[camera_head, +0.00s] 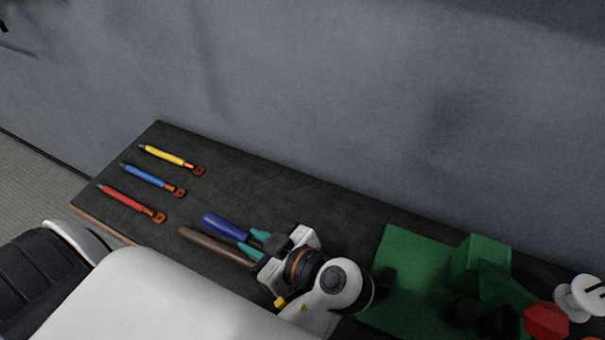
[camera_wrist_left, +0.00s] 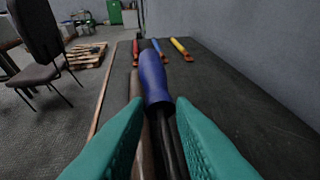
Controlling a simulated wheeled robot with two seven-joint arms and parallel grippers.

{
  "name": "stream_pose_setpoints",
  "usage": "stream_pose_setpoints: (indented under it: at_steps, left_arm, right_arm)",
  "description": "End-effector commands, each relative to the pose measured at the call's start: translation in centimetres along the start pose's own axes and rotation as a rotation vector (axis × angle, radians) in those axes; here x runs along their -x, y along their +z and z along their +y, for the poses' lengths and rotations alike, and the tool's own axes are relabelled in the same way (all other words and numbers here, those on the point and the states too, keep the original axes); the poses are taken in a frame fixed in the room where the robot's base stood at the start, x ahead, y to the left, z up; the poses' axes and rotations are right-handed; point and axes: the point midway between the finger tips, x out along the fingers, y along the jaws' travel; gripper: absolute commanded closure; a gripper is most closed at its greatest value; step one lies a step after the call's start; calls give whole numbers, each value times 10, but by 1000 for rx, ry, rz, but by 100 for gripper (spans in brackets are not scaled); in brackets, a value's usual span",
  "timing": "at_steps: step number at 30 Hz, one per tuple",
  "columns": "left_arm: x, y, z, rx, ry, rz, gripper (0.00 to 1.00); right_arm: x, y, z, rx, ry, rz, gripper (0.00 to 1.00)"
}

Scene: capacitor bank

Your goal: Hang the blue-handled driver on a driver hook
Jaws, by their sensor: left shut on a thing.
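The blue-handled driver (camera_head: 225,227) is held by my left gripper (camera_head: 256,244), whose teal fingers are shut on it behind the handle. In the left wrist view the blue handle (camera_wrist_left: 154,78) points away from me, and its dark shaft runs back between the fingers (camera_wrist_left: 160,112). A brown handle (camera_head: 214,246) lies alongside it; it also shows in the left wrist view (camera_wrist_left: 139,125), partly hidden by the left finger. I cannot tell whether the driver touches the table. No driver hook can be made out. My right gripper is not in view.
Yellow (camera_head: 167,155), blue (camera_head: 147,178) and red (camera_head: 125,199) leads with copper-coloured lugs lie at the left of the dark table (camera_head: 265,190). A green mat (camera_head: 400,262) with a green box (camera_head: 487,255) is at the right. A grey wall stands behind; the table's back middle is clear.

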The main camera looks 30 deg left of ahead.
Motion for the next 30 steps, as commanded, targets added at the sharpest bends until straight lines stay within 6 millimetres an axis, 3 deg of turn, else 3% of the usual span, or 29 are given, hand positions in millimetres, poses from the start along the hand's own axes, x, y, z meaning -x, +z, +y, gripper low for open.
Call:
stream_pose_setpoints:
  at_steps: [11,30]
  left_arm:
    - [0,2,-7,2,1,-2,100]
    - [-28,19,-166,0,3,-4,100]
  right_arm:
    - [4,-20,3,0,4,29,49]
    - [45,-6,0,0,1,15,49]
